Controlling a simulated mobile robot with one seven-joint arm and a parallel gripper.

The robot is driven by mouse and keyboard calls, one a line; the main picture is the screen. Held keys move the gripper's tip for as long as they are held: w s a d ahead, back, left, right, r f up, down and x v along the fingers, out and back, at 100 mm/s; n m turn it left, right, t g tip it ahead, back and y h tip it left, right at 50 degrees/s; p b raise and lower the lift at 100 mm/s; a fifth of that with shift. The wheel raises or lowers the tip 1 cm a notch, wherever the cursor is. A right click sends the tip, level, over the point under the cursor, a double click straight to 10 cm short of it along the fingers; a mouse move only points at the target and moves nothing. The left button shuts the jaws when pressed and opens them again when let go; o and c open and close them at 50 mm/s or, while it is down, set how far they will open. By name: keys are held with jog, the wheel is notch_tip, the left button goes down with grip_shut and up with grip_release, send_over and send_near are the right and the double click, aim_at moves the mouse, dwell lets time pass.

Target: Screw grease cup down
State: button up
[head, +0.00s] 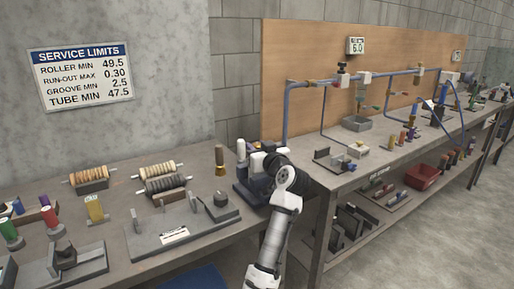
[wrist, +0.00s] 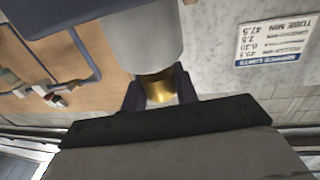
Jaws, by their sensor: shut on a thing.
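The grease cup (wrist: 157,90) shows in the wrist view as a short brass cylinder between the two dark fingers. My gripper (wrist: 159,97) is shut on it, one finger on each side. A large pale grey cylinder (wrist: 147,40) adjoins the brass part in that view; I cannot tell whether they are joined. In the head view my gripper (head: 266,160) is at a dark fixture (head: 246,190) near the corner between the two benches. My arm hides the cup and most of the contact there.
A brown-based cylinder (head: 220,165) stands left of my gripper. The right bench (head: 345,175) carries blue piping (head: 300,86) before a wooden board. Floor at right is clear.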

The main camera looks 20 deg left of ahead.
jog(key=m+t+h+p, duration=0.1)
jog(key=m+t+h, duration=0.2)
jog(key=h, duration=0.1)
jog(key=shift+a+r, duration=0.1)
jog(key=m+t+h, duration=0.1)
jog(key=m+h, duration=0.2)
jog(key=h, duration=0.1)
jog(key=m+h, duration=0.1)
jog(key=h+b, duration=0.1)
jog(key=m+t+h, duration=0.1)
jog(key=h, duration=0.1)
jog(key=shift+f+m, duration=0.25)
jog(key=shift+m, duration=0.05)
jog(key=m+h+b, duration=0.2)
jog(key=h+b, duration=0.1)
jog(key=h, duration=0.1)
jog(key=shift+d+r+m+g+h+b, duration=0.1)
jog(key=shift+m+g+h+b, duration=0.5)
jog(key=shift+m+h, duration=0.65)
jog(key=shift+d+r+m+g+h+b, duration=0.1)
jog(key=shift+m+g+h+b, duration=0.65)
jog(key=shift+h, duration=0.8)
jog(key=shift+m+h, duration=0.3)
jog(key=o, duration=1)
jog(key=shift+f, duration=0.1)
